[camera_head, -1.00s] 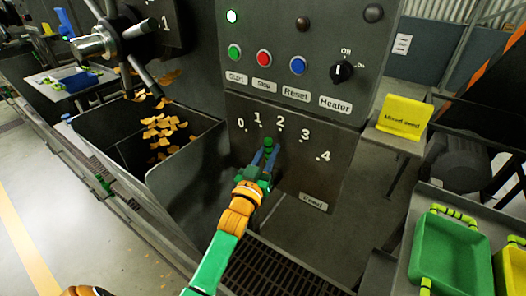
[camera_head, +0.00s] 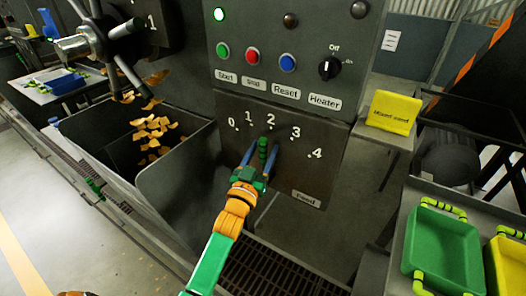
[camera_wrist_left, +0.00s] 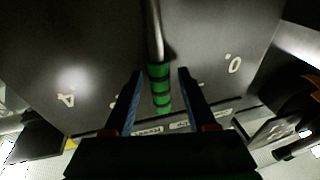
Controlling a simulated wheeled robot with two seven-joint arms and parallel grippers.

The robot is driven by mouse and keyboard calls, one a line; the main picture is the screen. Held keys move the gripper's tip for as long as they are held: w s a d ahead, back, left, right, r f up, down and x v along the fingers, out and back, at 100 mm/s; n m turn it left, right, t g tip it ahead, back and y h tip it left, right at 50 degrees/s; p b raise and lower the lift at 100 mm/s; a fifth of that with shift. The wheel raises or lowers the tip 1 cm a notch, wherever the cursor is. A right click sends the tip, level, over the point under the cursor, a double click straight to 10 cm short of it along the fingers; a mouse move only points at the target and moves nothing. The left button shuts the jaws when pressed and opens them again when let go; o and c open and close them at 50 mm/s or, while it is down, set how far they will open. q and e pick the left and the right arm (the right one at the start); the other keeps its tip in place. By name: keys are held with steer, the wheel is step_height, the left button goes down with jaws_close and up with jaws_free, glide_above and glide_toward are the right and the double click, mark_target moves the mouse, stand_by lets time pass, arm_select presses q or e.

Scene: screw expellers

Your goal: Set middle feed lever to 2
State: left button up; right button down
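The feed lever's green, dark-banded handle (camera_head: 263,153) stands out from the grey panel marked 0 to 4, with its upper end just below the 2 mark (camera_head: 270,119). My left gripper (camera_head: 260,162) has one blue finger on each side of the handle. In the left wrist view the handle (camera_wrist_left: 159,88) hangs from a metal rod between the open fingers (camera_wrist_left: 160,85), with a gap visible on both sides. The handle and fingers hide part of the scale there; 4 and 0 show. My right gripper is not in view.
Above the scale are Start, Stop and Reset buttons (camera_head: 253,57) and a Heater knob (camera_head: 329,68). A hopper (camera_head: 175,165) with orange chips stands left. A yellow sign (camera_head: 392,112) and a green tray (camera_head: 443,250) are at right. A floor grate lies below.

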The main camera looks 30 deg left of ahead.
arm_select(q)
steer(key=b+v, duration=0.1)
steer(key=v, duration=0.6)
steer(key=shift+s, duration=0.1)
